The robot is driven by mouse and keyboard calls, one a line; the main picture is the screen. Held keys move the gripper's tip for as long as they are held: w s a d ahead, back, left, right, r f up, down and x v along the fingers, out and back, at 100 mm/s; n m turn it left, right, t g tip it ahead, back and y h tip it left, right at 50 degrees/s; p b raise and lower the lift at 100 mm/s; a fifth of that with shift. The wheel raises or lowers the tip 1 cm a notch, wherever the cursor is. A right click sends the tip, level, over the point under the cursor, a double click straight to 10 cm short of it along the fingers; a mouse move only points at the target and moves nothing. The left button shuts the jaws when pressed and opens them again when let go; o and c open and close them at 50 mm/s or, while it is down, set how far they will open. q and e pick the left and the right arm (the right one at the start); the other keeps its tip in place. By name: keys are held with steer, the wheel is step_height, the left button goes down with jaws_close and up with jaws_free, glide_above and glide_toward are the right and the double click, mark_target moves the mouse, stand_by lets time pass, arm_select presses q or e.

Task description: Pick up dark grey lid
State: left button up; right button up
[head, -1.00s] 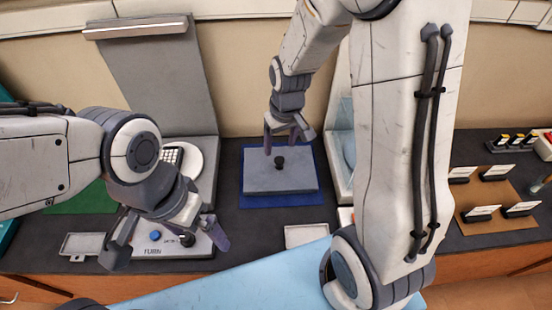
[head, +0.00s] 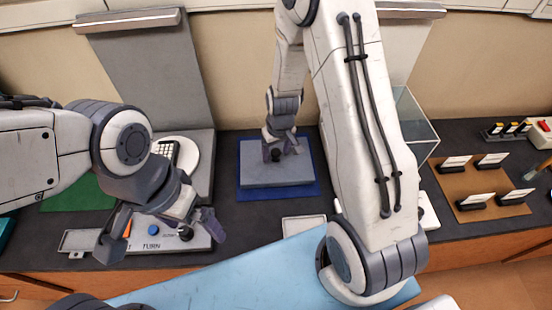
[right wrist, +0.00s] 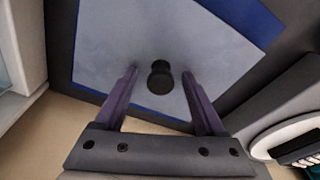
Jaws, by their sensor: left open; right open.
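The dark grey lid (head: 290,170) is a flat rectangular slab with a black knob (head: 276,155) on top. It lies over the blue mat (head: 247,192). My right gripper (head: 280,152) is open and reaches down over the lid at the knob. My left gripper (head: 155,232) is open and empty over the control panel at the left.
A white panel (head: 140,242) with a blue button stands at the front left. A clear box (head: 412,120) is right of the lid, partly behind my right arm. A brown board (head: 472,176) with several label holders lies further right. A small white tray (head: 302,224) sits in front.

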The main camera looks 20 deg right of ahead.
mark_target(276, 152)
jaws_close()
steer(key=shift+r, duration=0.1)
step_height(276, 152, up, 9)
steer(key=shift+r, duration=0.2)
step_height(276, 152, up, 6)
steer(key=p, duration=0.4)
steer(key=shift+f+p, duration=0.2)
steer(key=shift+p, duration=0.1)
